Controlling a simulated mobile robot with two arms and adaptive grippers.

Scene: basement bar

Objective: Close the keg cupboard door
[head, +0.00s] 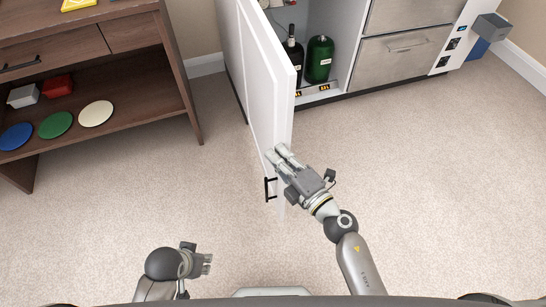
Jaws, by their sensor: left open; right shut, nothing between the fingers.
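The white keg cupboard door (262,75) stands wide open, swung out toward me from the cupboard. Its black bar handle (267,189) is on the left-facing side, low near the free edge. My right gripper (277,153) is shut and empty. Its fingers overlap the door's free edge in the picture, just above and right of the handle; I cannot tell if they touch it. My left gripper (208,264) is open and empty, low near my base, apart from the door. Inside the cupboard (340,45) stand a green bottle (319,59) and a dark bottle (292,57).
A brown wooden shelf unit (150,60) stands at left, holding blue, green and cream discs and small red and white boxes. Steel drawers (400,47) are right of the cupboard opening. The carpet (440,150) is clear on the right and between shelf and door.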

